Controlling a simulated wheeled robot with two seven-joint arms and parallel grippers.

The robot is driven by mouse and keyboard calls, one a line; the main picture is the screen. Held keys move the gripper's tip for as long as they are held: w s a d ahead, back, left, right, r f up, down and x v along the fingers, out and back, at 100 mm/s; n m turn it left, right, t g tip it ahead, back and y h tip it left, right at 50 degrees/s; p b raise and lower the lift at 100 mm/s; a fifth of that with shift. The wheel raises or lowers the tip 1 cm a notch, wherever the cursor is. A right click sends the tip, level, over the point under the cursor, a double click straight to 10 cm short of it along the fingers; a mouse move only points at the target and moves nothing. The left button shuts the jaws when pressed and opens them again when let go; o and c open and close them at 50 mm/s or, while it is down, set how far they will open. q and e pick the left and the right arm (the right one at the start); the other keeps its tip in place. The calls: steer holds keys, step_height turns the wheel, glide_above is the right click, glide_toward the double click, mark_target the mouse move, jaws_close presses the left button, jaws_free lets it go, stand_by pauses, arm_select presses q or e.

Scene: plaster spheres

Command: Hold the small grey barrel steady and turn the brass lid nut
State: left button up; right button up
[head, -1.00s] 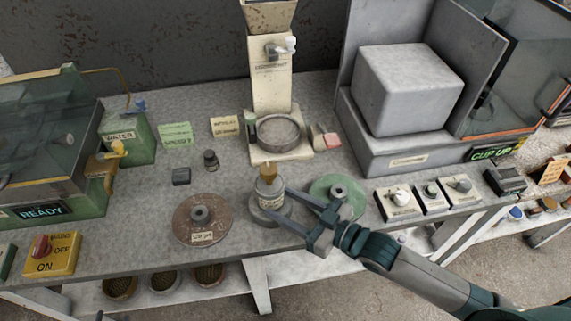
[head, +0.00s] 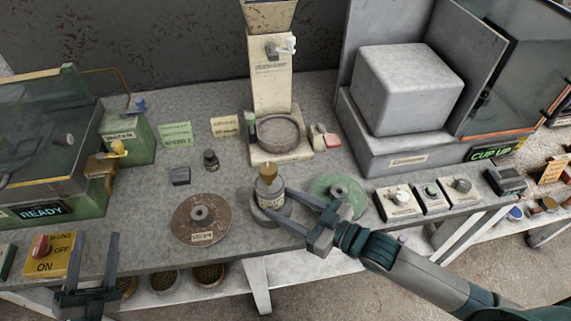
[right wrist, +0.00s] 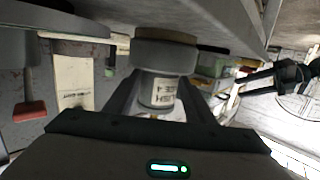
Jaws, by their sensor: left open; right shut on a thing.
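The small grey barrel (head: 270,192) stands upright on a round grey base (head: 262,216) near the front of the bench. The brass lid nut (head: 267,170) sits on top of it. My right gripper (head: 274,207) comes from the right and is shut on the barrel's sides. In the right wrist view the barrel (right wrist: 160,90) with its printed label shows between the two fingers, and the nut is hidden. My left gripper (head: 94,243) is at the lower left by the bench's front edge, open and empty, well apart from the barrel.
A brown disc (head: 190,230) lies left of the barrel and a green disc (head: 325,190) right of it. A yellow switch box (head: 60,250) is close to my left gripper. A cream dispenser (head: 270,85) stands behind. Small black items (head: 211,160) stand back left.

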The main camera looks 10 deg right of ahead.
arm_select(q)
steer(key=w+d+r+m+g+h, duration=0.3)
steer(key=w+d+r+m+h, duration=0.3)
steer(key=d, duration=0.5)
steer(key=m+g+h, duration=0.4)
steer(key=m+g, duration=1.3)
steer(key=m, duration=1.3)
glide_toward(269, 176)
steer(key=shift+w+d+f, duration=0.15)
steer(key=shift+w+d, duration=0.35)
steer(key=shift+w, duration=0.05)
steer(key=shift+w+d+f, duration=0.2)
steer(key=shift+w+d, duration=0.35)
steer(key=shift+d, duration=0.1)
steer(key=w+d, duration=0.2)
steer(key=d, duration=0.9)
steer(key=shift+d, duration=0.3)
steer(key=shift+c, duration=0.3)
steer(key=c, duration=1)
